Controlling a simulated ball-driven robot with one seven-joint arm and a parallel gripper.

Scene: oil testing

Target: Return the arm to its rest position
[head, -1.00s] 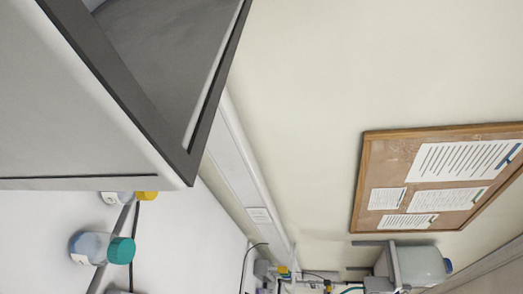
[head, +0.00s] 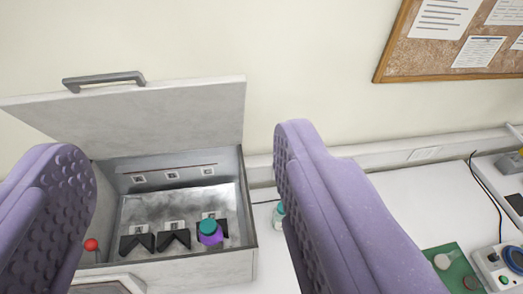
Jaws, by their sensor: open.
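My gripper (head: 184,142) shows as two purple dimpled fingers, spread wide, with nothing between them that I can see it holding. The left finger stands at the left edge and the right finger just right of the middle. Beyond and between them is an open grey metal box with its lid raised. The arm itself is not in view, apart from the fingers.
The grey box (head: 245,262) holds black notched holders and a teal-capped purple bottle (head: 210,234). Another teal-capped bottle (head: 279,213) is partly hidden by the right finger. A green mat (head: 433,257) and a blue-dialled device (head: 490,265) sit right. White bench between is clear.

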